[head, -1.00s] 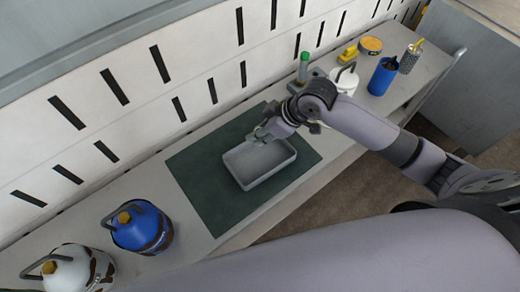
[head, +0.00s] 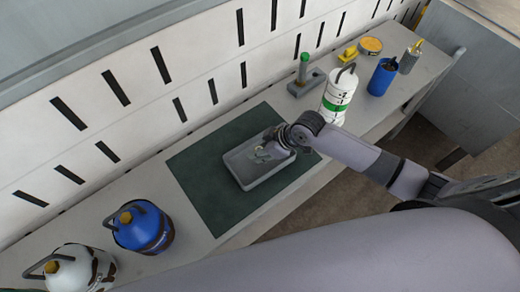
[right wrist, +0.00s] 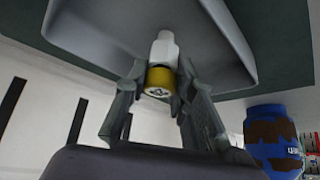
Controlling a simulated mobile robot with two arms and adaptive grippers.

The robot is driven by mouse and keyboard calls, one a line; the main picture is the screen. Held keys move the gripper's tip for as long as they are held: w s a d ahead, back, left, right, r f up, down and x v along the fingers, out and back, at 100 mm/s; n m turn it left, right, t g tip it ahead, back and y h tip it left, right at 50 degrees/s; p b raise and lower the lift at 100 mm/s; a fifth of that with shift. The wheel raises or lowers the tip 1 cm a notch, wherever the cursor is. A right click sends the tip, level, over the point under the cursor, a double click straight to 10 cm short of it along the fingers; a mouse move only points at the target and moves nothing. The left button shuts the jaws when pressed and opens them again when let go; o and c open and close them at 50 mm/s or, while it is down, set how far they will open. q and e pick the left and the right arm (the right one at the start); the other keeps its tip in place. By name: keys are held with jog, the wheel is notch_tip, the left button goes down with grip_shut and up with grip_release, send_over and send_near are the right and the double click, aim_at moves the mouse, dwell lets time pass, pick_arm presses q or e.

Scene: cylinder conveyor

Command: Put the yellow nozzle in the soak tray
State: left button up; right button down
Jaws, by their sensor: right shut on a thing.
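The yellow nozzle (right wrist: 160,78) has a yellow collar and a pale tip. It sits between the two fingers of my right gripper (right wrist: 161,68) in the right wrist view, and the gripper is shut on it. The soak tray (head: 263,179) is a grey, shallow, rectangular tray on a dark green mat. My right gripper also shows in the head view (head: 265,149), over the tray's far right part. The tray fills the top of the right wrist view (right wrist: 88,22), with the nozzle's pale tip in front of it. I cannot tell whether they touch. My left gripper is out of view.
The green mat (head: 203,187) has free room around the tray. A blue cylinder (head: 143,232) and a white one (head: 78,270) stand at the left. A white green-banded cylinder (head: 338,98) and a blue cup (head: 382,77) stand to the right. A slotted wall runs behind.

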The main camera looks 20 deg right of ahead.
jog(key=c, duration=1.4)
grip_release()
jog(key=shift+f, duration=0.1)
jog(key=shift+o, duration=0.2)
jog(key=v, duration=1.2)
jog(key=shift+b, duration=0.35)
